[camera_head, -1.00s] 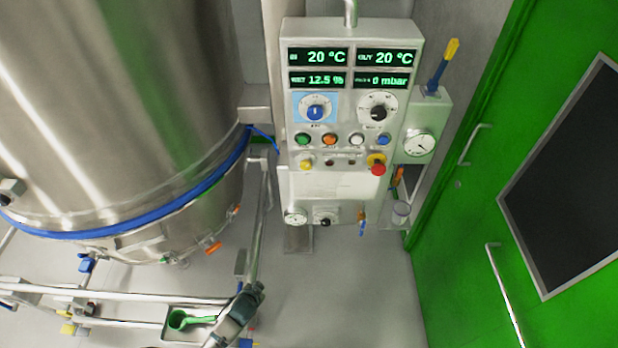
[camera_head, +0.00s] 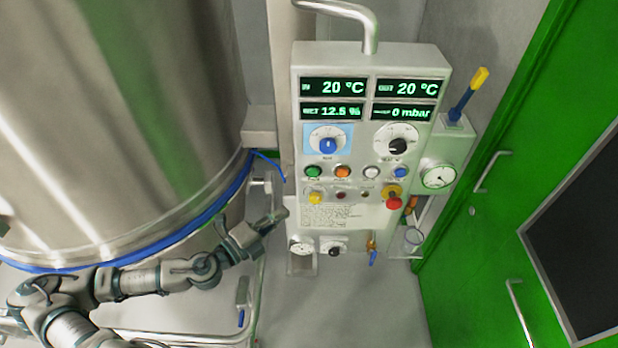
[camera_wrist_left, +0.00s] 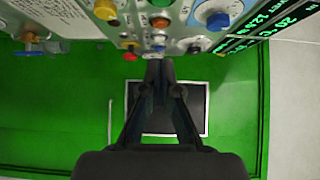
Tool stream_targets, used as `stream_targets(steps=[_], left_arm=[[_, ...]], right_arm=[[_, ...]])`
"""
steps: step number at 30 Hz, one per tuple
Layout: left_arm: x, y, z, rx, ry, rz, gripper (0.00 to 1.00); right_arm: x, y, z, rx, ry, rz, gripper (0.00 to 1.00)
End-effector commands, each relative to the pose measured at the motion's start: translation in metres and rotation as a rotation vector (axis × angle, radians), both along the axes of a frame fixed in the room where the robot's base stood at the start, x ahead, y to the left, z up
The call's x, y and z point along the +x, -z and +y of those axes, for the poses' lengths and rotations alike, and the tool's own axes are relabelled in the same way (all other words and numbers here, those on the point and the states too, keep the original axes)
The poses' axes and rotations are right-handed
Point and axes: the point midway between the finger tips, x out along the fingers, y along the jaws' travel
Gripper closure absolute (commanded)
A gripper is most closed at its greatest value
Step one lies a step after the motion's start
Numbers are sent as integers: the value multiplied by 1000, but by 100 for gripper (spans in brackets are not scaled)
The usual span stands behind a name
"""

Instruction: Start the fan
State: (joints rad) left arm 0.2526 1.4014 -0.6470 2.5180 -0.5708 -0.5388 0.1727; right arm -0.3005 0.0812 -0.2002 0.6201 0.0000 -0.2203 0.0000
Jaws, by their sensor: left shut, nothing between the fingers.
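The control panel (camera_head: 305,255) stands in the middle of the head view. Its button row has a green button (camera_head: 313,172), an orange button (camera_head: 342,172), a white button (camera_head: 371,172) and a blue button (camera_head: 400,172). The small labels are too blurred to read. My left gripper (camera_head: 281,215) is shut and empty, low at the panel's left edge, below and left of the green button. In the left wrist view the gripper (camera_wrist_left: 160,66) points toward the panel, with the orange button (camera_wrist_left: 160,22) beyond its tips. My right gripper is not in view.
Above the buttons are a blue knob (camera_head: 327,146) and a black knob (camera_head: 397,146). Below are a yellow button (camera_head: 315,197) and a red mushroom button (camera_head: 393,202). A large steel vessel (camera_head: 120,110) fills the left; a green door (camera_head: 480,240) stands right.

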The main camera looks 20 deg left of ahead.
Motion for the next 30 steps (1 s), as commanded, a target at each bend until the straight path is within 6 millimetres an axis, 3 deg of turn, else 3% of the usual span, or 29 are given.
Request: stream_targets(steps=[8, 14, 21, 27, 30], left_arm=[[2, 1, 3, -3, -3, 2, 100], [15, -2, -3, -8, -6, -1, 100], [57, -6, -30, -6, -3, -2, 100], [92, -4, -50, -4, -3, 0, 100], [108, -1, -41, -1, -6, 0, 100]], right_arm=[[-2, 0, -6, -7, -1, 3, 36], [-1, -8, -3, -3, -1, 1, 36], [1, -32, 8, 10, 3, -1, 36], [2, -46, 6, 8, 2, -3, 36], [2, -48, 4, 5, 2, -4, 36]])
